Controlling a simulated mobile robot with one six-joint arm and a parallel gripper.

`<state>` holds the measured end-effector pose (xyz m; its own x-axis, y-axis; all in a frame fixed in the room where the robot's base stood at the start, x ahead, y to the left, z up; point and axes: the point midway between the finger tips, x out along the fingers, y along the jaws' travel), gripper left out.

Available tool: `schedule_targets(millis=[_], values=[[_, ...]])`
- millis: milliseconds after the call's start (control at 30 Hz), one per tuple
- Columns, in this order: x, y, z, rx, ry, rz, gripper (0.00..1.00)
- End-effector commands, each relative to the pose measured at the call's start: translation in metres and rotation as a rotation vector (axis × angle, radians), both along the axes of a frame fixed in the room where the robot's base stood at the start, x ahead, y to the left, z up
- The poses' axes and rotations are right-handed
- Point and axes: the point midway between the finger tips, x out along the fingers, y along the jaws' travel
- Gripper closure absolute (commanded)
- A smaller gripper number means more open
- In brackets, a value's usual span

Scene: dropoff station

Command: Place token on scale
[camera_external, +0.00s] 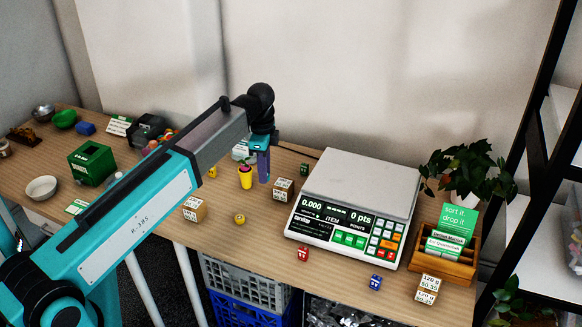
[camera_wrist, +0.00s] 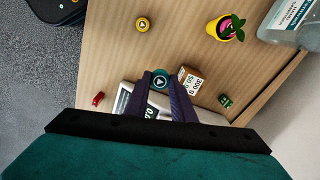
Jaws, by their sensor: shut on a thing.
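A round teal token with a pale triangle mark (camera_wrist: 160,79) shows in the wrist view between the fingertips of my gripper (camera_external: 264,180), which is shut on it. The token cannot be made out in the external view. The scale (camera_external: 360,185) is white with a bare grey platform, and its display reads 0.000 and 0 pts. My gripper is above the table, left of the scale and apart from it. In the wrist view, part of the scale (camera_wrist: 125,103) shows behind my fingers.
A cardboard cube (camera_external: 283,189) stands between my gripper and the scale. A yellow pot (camera_external: 245,180) and a yellow token (camera_external: 239,219) are nearby. A wooden card box (camera_external: 447,265) stands right.

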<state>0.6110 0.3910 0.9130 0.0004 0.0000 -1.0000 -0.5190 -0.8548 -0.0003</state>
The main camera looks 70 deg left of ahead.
Motion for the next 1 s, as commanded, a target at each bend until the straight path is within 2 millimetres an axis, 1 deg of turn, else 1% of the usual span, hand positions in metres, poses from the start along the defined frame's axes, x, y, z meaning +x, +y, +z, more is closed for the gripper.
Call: schedule_targets(millis=[33,300,400,533,700,800,1000], values=[[0.010,-0.013,0.002,0.001,-0.001,-0.021,0.98],[0.050,-0.076,0.012,0.000,0.000,-0.129,0.98],[0.062,-0.099,0.015,0.000,0.000,-0.167,0.98],[0.074,-0.123,0.018,0.000,0.000,-0.207,0.98],[0.081,-0.141,0.019,0.000,0.000,-0.235,0.98],[0.082,-0.144,0.019,0.000,0.000,-0.239,0.98],[0.082,-0.144,0.019,0.000,0.000,-0.240,0.98]])
